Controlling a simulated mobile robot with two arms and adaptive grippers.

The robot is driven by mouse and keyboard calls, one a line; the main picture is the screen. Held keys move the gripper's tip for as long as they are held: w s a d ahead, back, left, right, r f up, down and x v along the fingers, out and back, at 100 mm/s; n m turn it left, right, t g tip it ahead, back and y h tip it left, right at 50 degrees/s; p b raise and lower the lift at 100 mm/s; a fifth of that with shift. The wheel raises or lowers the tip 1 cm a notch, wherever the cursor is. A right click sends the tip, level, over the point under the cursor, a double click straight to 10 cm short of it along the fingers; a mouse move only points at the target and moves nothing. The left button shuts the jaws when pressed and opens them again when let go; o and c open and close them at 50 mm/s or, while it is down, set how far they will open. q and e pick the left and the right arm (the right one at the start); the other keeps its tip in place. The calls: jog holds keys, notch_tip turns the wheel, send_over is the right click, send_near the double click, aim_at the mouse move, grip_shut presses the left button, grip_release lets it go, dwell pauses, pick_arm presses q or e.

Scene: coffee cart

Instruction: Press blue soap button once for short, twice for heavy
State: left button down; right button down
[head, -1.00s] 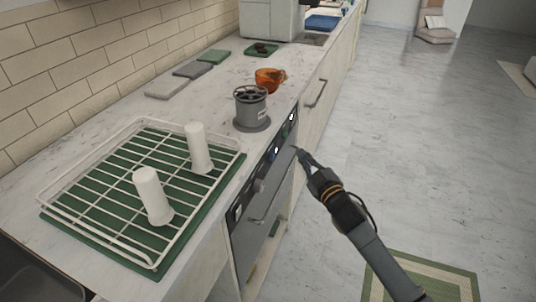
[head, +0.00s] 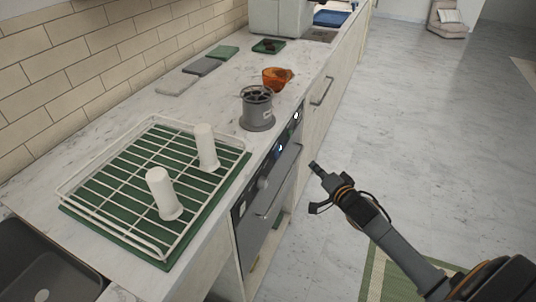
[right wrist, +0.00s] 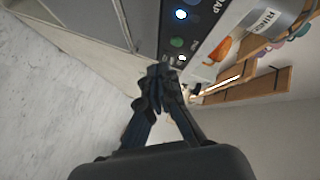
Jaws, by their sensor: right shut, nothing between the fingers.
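The dishwasher's dark control panel (head: 262,178) runs along the counter's front edge. On it a blue-white lit button (head: 281,147) shows, with more small lights toward the far end. In the right wrist view a bright blue-white button (right wrist: 180,14) sits at the top, above a dim green one (right wrist: 177,43) and a small white light (right wrist: 181,58). A label there ends in "AP". My right gripper (head: 315,167) is shut and empty, out over the floor to the right of the panel, apart from it. Its fingertips (right wrist: 160,76) meet below the buttons in the wrist view. My left gripper is not in view.
A white wire rack (head: 150,118) with two white cups stands on a green mat on the counter. A grey round container (head: 257,112) and an orange cup (head: 276,78) stand near the counter edge. The dishwasher handle (head: 277,185) juts out below the panel.

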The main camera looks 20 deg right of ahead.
aim_at(277, 156)
dwell(0.4)
jog(key=w+a+b, duration=0.2)
jog(key=w+a, duration=0.3)
jog(key=w, duration=0.1)
jog(key=shift+w+a, duration=0.35)
jog(key=shift+w+a, duration=0.1)
dwell(1.4)
jog(key=shift+w+a, duration=0.1)
jog(key=shift+w, duration=0.05)
jog(key=shift+w+a, duration=0.1)
